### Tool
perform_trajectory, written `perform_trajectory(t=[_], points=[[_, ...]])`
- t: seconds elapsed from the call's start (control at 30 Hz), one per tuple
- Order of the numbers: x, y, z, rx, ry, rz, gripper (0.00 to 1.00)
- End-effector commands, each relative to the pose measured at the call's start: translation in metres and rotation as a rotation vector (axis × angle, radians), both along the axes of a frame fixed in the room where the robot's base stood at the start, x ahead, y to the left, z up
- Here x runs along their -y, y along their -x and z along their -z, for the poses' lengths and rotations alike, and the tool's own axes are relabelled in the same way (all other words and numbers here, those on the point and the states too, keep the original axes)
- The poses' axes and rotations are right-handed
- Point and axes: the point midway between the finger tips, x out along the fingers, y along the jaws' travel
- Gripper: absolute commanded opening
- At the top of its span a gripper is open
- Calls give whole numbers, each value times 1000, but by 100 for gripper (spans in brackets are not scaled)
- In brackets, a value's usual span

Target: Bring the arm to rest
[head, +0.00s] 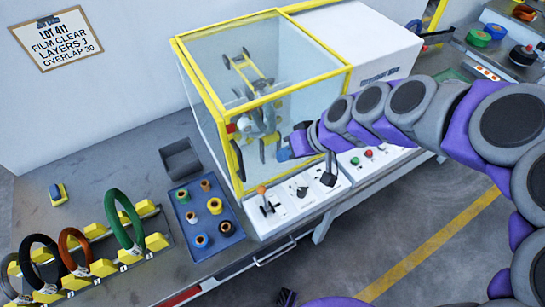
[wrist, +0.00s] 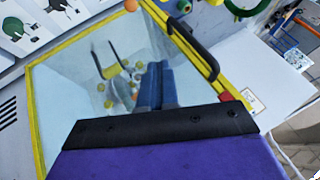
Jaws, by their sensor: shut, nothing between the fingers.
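My arm, purple and grey, reaches in from the right in the head view. My gripper (head: 283,154) is at the front of the yellow-framed clear enclosure (head: 178,45), close to its front panel; I cannot tell whether it touches. In the wrist view my gripper (wrist: 155,72) shows as two blue fingers closed together with nothing between them. Behind them is the clear panel with its yellow frame (wrist: 35,110) and a black handle (wrist: 193,48). Inside the enclosure, yellow and grey machine parts (head: 245,72) show.
A control panel (head: 293,205) with knobs and levers lies below the enclosure. A blue tray (head: 228,239) of small spools, a grey bin (head: 180,158) and a rack of coloured coils (head: 125,220) stand at left. The floor (head: 400,225) at front right is clear.

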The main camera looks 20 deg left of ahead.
Motion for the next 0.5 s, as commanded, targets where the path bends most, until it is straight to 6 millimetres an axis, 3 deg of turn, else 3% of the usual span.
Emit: perform_trajectory(t=[0.2,0.5], points=[[13,-4,-23,3,3,2,0],[27,-4,-30,0,-1,2,0]])
